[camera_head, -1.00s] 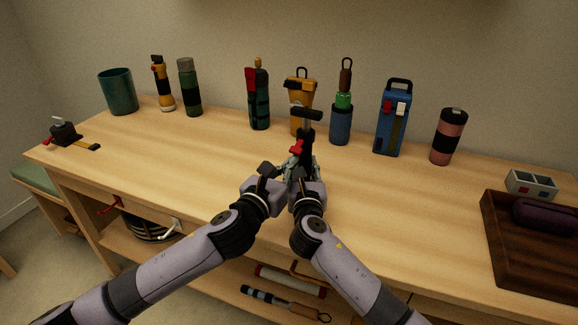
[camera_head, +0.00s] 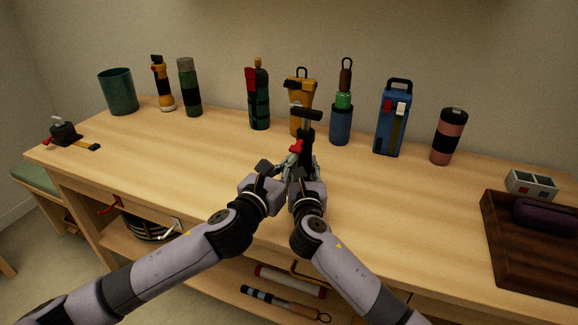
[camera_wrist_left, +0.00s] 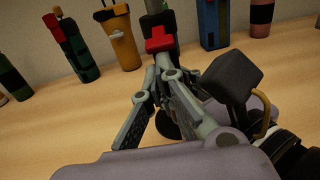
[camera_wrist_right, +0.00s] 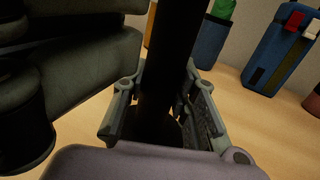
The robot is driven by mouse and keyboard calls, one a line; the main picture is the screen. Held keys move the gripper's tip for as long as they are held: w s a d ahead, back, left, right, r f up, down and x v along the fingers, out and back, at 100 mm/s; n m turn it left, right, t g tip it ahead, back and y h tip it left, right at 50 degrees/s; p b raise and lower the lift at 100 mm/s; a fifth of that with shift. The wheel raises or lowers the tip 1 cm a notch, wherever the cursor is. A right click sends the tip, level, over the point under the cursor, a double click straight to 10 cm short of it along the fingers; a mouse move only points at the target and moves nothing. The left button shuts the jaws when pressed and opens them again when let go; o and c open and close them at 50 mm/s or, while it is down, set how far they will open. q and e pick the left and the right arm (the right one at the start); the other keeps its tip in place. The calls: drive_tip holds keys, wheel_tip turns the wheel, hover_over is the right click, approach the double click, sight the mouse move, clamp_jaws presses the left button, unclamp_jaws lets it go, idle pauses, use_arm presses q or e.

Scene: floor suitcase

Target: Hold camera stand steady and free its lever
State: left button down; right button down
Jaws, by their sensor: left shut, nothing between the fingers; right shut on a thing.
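The camera stand (camera_head: 306,139) is a black upright post with a dark T-shaped top and stands on the table in front of the orange bottle. Its red lever (camera_head: 296,147) sits on the left side of the post and shows in the left wrist view (camera_wrist_left: 159,40). My right gripper (camera_head: 304,172) is shut on the post, which fills the space between its fingers in the right wrist view (camera_wrist_right: 165,100). My left gripper (camera_head: 288,168) is shut and empty close beside the post, its fingertips just below the red lever. Whether they touch the lever I cannot tell. The stand's base is mostly hidden.
Several bottles stand along the wall, including an orange one (camera_head: 297,88) and a blue one (camera_head: 393,120). A wooden tray (camera_head: 500,245) is at the right and a small black device (camera_head: 64,133) at the far left. The table's middle left is clear.

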use_arm(q)
drive_tip(key=shift+s+a+r, duration=0.15)
drive_tip(key=shift+s+r, duration=0.2)
drive_tip(key=shift+r, duration=0.4)
drive_tip(key=s+a+r, duration=0.3)
drive_tip(key=s+r, duration=0.3)
drive_tip(key=s, duration=0.1)
drive_tip(key=shift+s+a+r, duration=0.1)
use_arm(e)
drive_tip(key=c, duration=1.2)
unclamp_jaws()
